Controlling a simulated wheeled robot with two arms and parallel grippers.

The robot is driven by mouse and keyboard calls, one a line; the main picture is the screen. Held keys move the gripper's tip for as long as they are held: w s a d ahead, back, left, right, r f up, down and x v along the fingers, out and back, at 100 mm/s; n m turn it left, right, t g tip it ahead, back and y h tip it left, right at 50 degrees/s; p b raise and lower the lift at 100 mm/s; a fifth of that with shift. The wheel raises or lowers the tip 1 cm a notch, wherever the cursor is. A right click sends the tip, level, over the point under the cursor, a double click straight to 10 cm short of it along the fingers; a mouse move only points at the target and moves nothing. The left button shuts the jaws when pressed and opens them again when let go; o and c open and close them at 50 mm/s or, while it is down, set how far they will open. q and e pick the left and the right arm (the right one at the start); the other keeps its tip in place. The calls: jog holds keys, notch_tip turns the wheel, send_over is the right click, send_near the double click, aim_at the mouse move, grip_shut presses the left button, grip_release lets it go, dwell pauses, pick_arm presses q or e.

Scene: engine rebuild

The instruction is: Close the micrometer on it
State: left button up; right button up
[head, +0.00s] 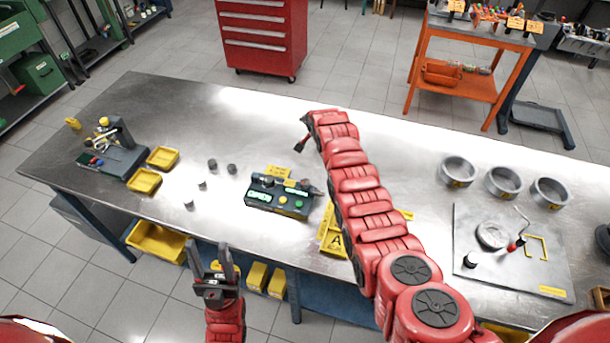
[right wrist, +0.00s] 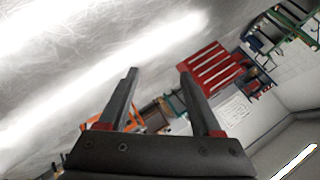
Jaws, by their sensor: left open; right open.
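The micrometer (head: 290,207) sits on a dark block with a lit green display and coloured buttons, near the middle of the metal table in the head view. Whether a part sits between its jaws is too small to tell. My left gripper (head: 208,252) is open and empty, in front of the table's near edge, to the lower left of the micrometer. My right arm stretches across the table just right of the micrometer. Its open, empty gripper (right wrist: 157,73) shows in the right wrist view; in the head view it is mostly hidden at the arm's far end.
Several small grey cylinders (head: 213,164) lie left of the micrometer. Yellow trays (head: 144,181) and a dark stand (head: 113,160) are further left. Metal rings (head: 457,172) and a grey plate with tools (head: 470,275) are at right. A red cabinet (head: 262,40) stands behind the table.

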jog(key=s+a+r+m+g, duration=0.2)
jog(key=s+r+g, duration=0.3)
jog(key=s, duration=0.1)
notch_tip(320, 180, up, 5)
jog(key=m+g+h, duration=0.1)
jog(key=g+h, duration=0.1)
jog(key=g, duration=0.2)
send_over(304, 182)
notch_tip(304, 182, down, 11)
jog(key=b, duration=1.1)
jog(key=shift+r, duration=0.1)
jog(key=shift+d+f, duration=0.2)
jog(key=f, duration=0.2)
jog(key=f+p, duration=0.1)
jog(key=f, duration=0.1)
jog(key=shift+a, duration=0.2)
jog(key=shift+f, duration=0.45)
grip_shut()
